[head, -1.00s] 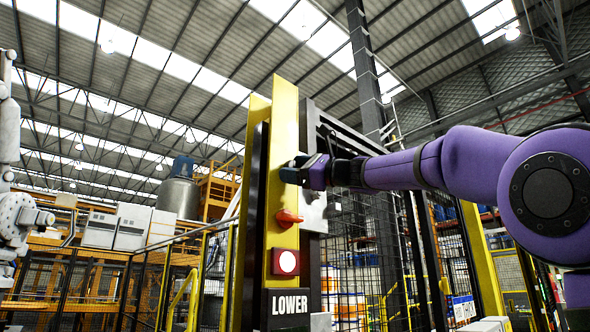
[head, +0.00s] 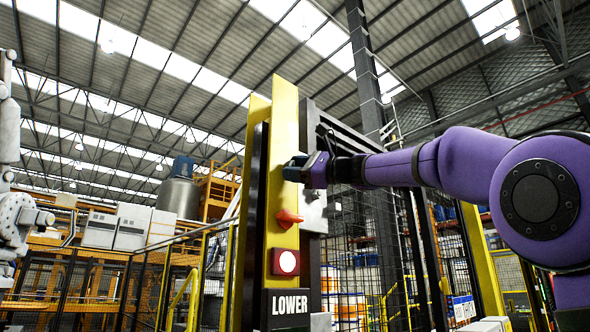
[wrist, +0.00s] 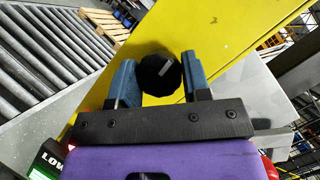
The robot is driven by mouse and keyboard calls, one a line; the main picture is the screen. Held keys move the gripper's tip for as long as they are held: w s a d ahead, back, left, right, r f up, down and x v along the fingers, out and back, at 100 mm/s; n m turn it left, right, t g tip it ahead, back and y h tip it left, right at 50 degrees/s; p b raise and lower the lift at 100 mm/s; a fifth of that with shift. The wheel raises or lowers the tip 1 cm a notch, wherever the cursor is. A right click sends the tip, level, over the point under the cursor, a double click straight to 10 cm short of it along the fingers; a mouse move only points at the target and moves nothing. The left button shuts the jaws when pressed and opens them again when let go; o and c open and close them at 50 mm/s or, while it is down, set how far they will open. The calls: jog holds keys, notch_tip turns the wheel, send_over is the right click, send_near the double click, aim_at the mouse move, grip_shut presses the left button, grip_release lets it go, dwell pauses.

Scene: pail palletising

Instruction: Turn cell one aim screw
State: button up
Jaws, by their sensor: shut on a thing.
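A black aim-screw knob (wrist: 160,75) with a grey mark on its face stands on the yellow post in the wrist view. My gripper (wrist: 156,78) has its two blue fingers on either side of the knob, shut on it. The mark slants up to the right. In the head view my gripper (head: 296,170) is at the upper part of the yellow post (head: 285,120), and it hides the knob there.
Below my gripper on the post are an orange-red switch handle (head: 288,218), a white button (head: 287,262) in a red housing and a LOWER sign (head: 289,303). A roller conveyor (wrist: 45,55) and a wooden pallet (wrist: 105,22) lie beyond. Mesh fencing stands behind.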

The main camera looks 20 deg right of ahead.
jog(key=n+g+h, duration=0.1)
jog(key=n+g, duration=0.1)
jog(key=n, duration=0.2)
jog(key=shift+w+n, duration=0.1)
jog(key=shift+n, duration=0.3)
jog(key=shift+f, duration=0.1)
dwell(0.3)
jog(key=o, duration=0.9)
jog(key=v, duration=1.1)
jog(key=shift+r, duration=0.2)
jog(key=shift+a, duration=0.1)
